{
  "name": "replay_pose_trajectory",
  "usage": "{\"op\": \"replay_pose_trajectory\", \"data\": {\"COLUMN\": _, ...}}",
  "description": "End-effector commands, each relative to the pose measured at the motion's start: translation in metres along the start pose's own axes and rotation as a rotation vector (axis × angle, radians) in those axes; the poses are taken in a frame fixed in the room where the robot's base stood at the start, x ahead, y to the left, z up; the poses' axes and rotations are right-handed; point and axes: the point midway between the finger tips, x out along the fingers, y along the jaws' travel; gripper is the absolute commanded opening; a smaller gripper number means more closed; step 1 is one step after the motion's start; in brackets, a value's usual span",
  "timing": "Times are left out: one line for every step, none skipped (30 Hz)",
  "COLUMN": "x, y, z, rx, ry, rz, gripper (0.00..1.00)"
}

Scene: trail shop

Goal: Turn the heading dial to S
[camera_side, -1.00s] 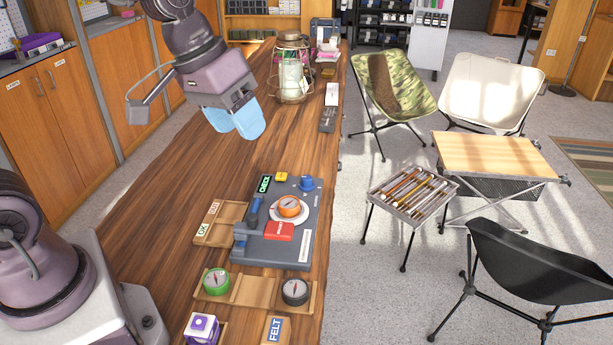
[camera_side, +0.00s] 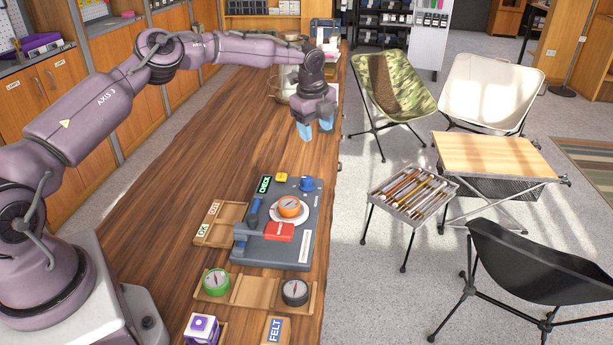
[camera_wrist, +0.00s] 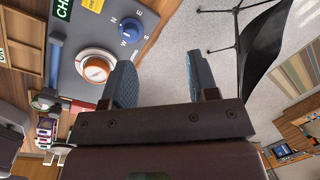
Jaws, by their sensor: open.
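The heading dial (camera_side: 307,184) is a small blue knob at the far right corner of a grey test board (camera_side: 285,248). In the wrist view the blue dial (camera_wrist: 131,28) has the letters N, E, S and W around it. Which letter it points at is too small to tell. My gripper (camera_side: 316,130) is open and empty, above the table beyond the board and apart from the dial. In the wrist view its two blue fingers (camera_wrist: 162,75) are spread, with the dial to the upper left of them.
An orange compass (camera_side: 289,207) sits on a white round plate on the board, near a red block (camera_side: 279,232), a blue-handled lever (camera_side: 254,211) and a yellow piece (camera_side: 281,177). A wooden tray (camera_side: 262,290) holds green and black compasses. A lantern (camera_side: 283,84) stands behind my gripper.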

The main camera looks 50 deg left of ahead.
Motion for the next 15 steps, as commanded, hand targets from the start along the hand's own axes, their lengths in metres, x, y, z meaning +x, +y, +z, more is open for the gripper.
{"op": "replay_pose_trajectory", "data": {"x": -0.008, "y": 0.007, "z": -0.002, "rx": -0.114, "ry": 0.036, "rz": 0.059, "gripper": 0.54}}
{"op": "replay_pose_trajectory", "data": {"x": -0.01, "y": 0.013, "z": -0.003, "rx": -0.168, "ry": 0.051, "rz": 0.098, "gripper": 0.54}}
{"op": "replay_pose_trajectory", "data": {"x": -0.01, "y": 0.021, "z": -0.007, "rx": -0.222, "ry": 0.062, "rz": 0.144, "gripper": 0.54}}
{"op": "replay_pose_trajectory", "data": {"x": -0.011, "y": 0.025, "z": -0.008, "rx": -0.251, "ry": 0.062, "rz": 0.168, "gripper": 0.54}}
{"op": "replay_pose_trajectory", "data": {"x": -0.011, "y": 0.027, "z": -0.008, "rx": -0.274, "ry": 0.058, "rz": 0.184, "gripper": 0.54}}
{"op": "replay_pose_trajectory", "data": {"x": -0.011, "y": 0.029, "z": -0.008, "rx": -0.295, "ry": 0.052, "rz": 0.194, "gripper": 0.54}}
{"op": "replay_pose_trajectory", "data": {"x": -0.01, "y": 0.029, "z": -0.008, "rx": -0.305, "ry": 0.049, "rz": 0.196, "gripper": 0.54}}
{"op": "replay_pose_trajectory", "data": {"x": -0.008, "y": 0.029, "z": -0.008, "rx": -0.312, "ry": 0.048, "rz": 0.195, "gripper": 0.54}}
{"op": "replay_pose_trajectory", "data": {"x": -0.005, "y": 0.03, "z": -0.008, "rx": -0.317, "ry": 0.047, "rz": 0.196, "gripper": 0.54}}
{"op": "replay_pose_trajectory", "data": {"x": -0.003, "y": 0.031, "z": -0.008, "rx": -0.318, "ry": 0.047, "rz": 0.196, "gripper": 0.54}}
{"op": "replay_pose_trajectory", "data": {"x": 0.001, "y": 0.031, "z": -0.008, "rx": -0.317, "ry": 0.047, "rz": 0.196, "gripper": 0.54}}
{"op": "replay_pose_trajectory", "data": {"x": 0.007, "y": 0.033, "z": -0.009, "rx": -0.317, "ry": 0.047, "rz": 0.196, "gripper": 0.54}}
{"op": "replay_pose_trajectory", "data": {"x": 0.012, "y": 0.034, "z": -0.009, "rx": -0.316, "ry": 0.047, "rz": 0.197, "gripper": 0.54}}
{"op": "replay_pose_trajectory", "data": {"x": 0.017, "y": 0.035, "z": -0.01, "rx": -0.315, "ry": 0.047, "rz": 0.197, "gripper": 0.54}}
{"op": "replay_pose_trajectory", "data": {"x": 0.025, "y": 0.036, "z": -0.01, "rx": -0.315, "ry": 0.048, "rz": 0.196, "gripper": 0.54}}
